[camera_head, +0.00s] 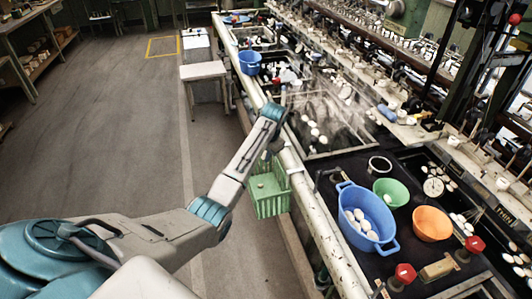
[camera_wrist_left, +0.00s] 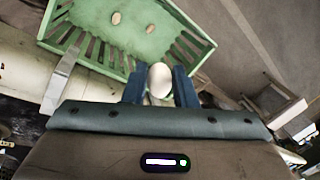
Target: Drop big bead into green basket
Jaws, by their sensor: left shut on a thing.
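The big bead (camera_wrist_left: 160,79) is a smooth, white, egg-shaped thing held between the two blue fingers of my left gripper (camera_wrist_left: 160,88). In the head view my left gripper (camera_head: 275,143) is beside the rail, at the upper end of the green basket (camera_head: 266,207); the bead is not clear there. The slatted green basket also shows in the left wrist view (camera_wrist_left: 130,42), beyond the fingertips, with a couple of pale oval things lying inside. The bead appears outside the basket, overlapping its near edge in that view. My right gripper is not in view.
The basket hangs at the outer side of the long pale rail (camera_head: 318,205). Beyond the rail are a blue basin (camera_head: 366,237) with white cocoons, a green bowl (camera_head: 391,192) and an orange bowl (camera_head: 431,224). A stool (camera_head: 203,71) stands farther back; the floor left is clear.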

